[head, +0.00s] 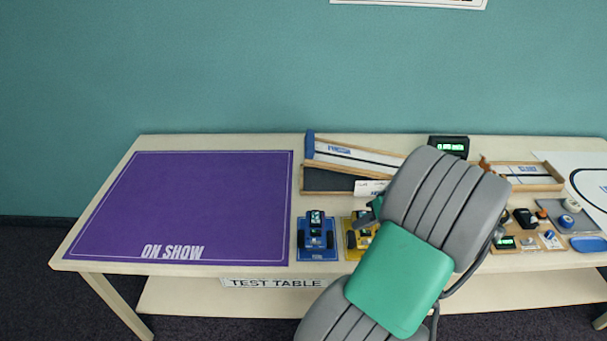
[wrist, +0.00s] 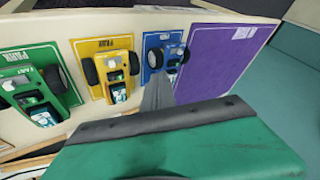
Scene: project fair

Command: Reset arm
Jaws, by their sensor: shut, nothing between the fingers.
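My gripper (wrist: 158,95) shows in the wrist view as grey fingers pressed together, shut with nothing between them. It hangs above the test table (head: 215,143), and its fingertips appear over or near the blue car (wrist: 165,57); I cannot tell the gap. In the head view my grey and green arm reaches over the right half of the table and mostly hides the gripper.
The blue car (head: 316,230) and yellow car (head: 362,235) stand near the front edge; a green car (wrist: 38,92) shows in the wrist view. Ramps (head: 352,155) and small parts (head: 525,218) lie behind and right. The purple mat (head: 190,205) is bare.

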